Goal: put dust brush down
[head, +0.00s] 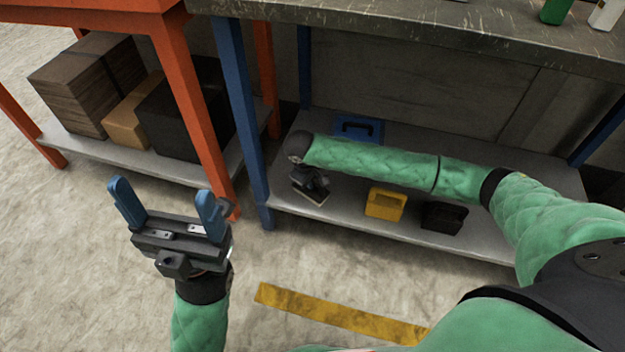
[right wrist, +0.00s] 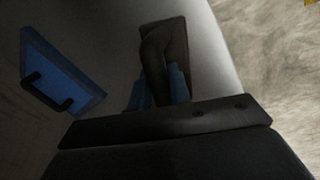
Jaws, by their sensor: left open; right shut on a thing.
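The dust brush (right wrist: 176,40) is dark, with a curved handle above a flat dark base. In the right wrist view my right gripper (right wrist: 160,86) has its blue fingers closed on the handle. In the head view my right arm reaches over the lower shelf (head: 345,210) of the blue-legged bench. The brush is a small dark shape under the wrist, low over the shelf's left end, and I cannot tell whether it touches the shelf. My left gripper (head: 168,205) is open and empty, its blue fingers wide apart above the floor.
A blue case (head: 358,128) lies at the back of the shelf. A yellow box (head: 385,204) and a black box (head: 444,217) stand right of the brush. A blue post (head: 238,110) is to the left. An orange bench (head: 180,70) holds several boxes.

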